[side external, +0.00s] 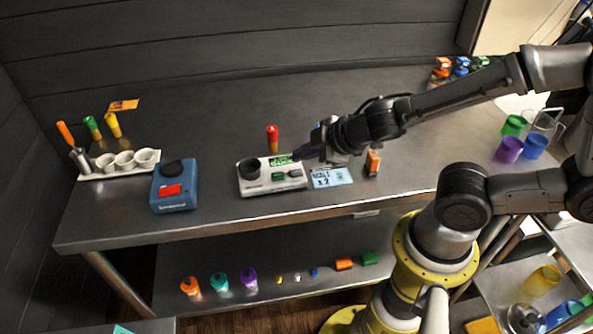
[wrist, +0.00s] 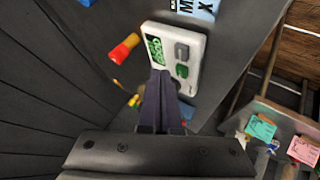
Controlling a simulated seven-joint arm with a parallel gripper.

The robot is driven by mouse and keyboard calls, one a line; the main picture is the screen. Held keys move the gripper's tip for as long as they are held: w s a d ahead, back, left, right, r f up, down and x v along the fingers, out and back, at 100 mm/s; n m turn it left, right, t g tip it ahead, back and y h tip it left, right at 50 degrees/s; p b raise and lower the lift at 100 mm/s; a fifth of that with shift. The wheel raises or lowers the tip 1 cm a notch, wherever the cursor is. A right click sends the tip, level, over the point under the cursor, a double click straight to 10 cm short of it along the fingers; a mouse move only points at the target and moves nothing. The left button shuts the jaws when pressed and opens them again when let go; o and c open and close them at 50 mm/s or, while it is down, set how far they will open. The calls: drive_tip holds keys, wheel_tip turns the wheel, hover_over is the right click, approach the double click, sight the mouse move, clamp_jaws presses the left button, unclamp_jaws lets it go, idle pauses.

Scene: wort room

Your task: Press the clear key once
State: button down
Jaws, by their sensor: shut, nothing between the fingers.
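A white scale-like device (side external: 272,187) with a round black pan (side external: 250,170), a lit green display (side external: 280,161) and two keys stands on the steel bench. One key is green (side external: 278,177) and one is grey (side external: 295,174); their labels are too small to read, so I cannot tell which is the clear key. In the wrist view the green key (wrist: 182,71) and grey key (wrist: 181,51) lie beside the display (wrist: 155,50). My gripper (wrist: 160,76) is shut and empty, with its fingertips over the device near the display and green key. Contact cannot be told.
A blue device (side external: 174,190) stands to the left, and a red bottle (side external: 272,138) stands behind the white device. A blue card (side external: 331,178) and an orange box (side external: 373,163) are to its right. The bench front is mostly clear.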

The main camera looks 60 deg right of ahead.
sight(302, 173)
drive_tip(key=shift+f, duration=0.8)
drive_tip(key=shift+f, duration=0.15)
idle(1.5)
drive_tip(key=shift+f, duration=0.3)
drive_tip(key=shift+f, duration=0.45)
idle(0.8)
drive_tip(key=shift+r, duration=0.85)
drive_tip(key=shift+r, duration=2.5)
